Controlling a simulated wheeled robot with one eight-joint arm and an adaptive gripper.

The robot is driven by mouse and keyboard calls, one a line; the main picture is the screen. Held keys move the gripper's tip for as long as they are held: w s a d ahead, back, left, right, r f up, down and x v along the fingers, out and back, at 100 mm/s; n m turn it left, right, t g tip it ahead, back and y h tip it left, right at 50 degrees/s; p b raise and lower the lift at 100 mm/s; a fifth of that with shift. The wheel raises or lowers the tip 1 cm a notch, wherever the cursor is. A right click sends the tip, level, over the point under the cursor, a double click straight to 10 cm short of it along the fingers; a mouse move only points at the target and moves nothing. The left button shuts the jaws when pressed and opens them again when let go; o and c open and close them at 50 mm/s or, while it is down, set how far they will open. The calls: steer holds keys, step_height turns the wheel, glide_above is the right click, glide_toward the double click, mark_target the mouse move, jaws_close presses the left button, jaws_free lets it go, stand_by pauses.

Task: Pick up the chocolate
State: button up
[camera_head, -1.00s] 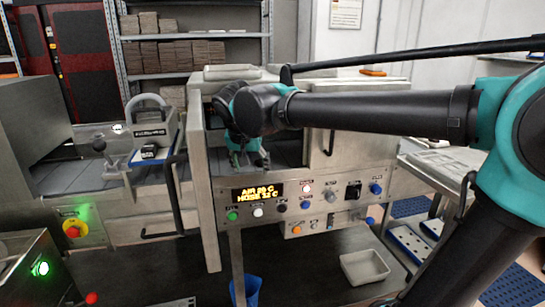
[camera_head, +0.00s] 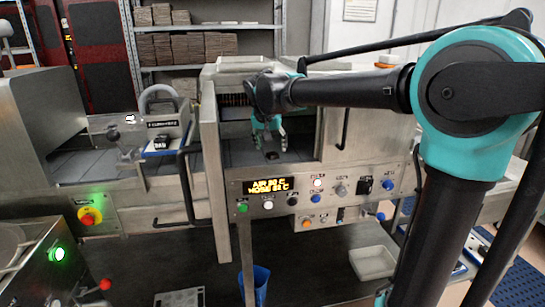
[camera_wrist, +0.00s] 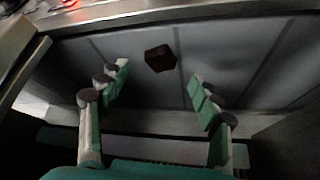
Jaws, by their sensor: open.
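The chocolate (camera_wrist: 160,58) is a small dark brown block on the grey slatted belt (camera_wrist: 223,55) inside the machine. In the wrist view it lies ahead of my gripper (camera_wrist: 160,88), roughly centred between the two fingers and a little beyond their tips. My gripper is open and holds nothing. In the head view my gripper (camera_head: 268,148) points down into the machine's opening, with a dark piece (camera_head: 271,155), which looks like the chocolate, on the belt just below it.
Steel walls of the machine (camera_head: 209,150) stand close on both sides of the opening. Its front panel (camera_head: 330,197) carries buttons and a lit display. A blue bin (camera_head: 261,282) and a pale tray (camera_head: 372,262) are below. Shelves (camera_head: 208,22) stand behind.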

mark_target(272, 153)
steer(key=shift+x, duration=1.9)
steer(key=shift+c, duration=0.6)
steer(key=c, duration=0.8)
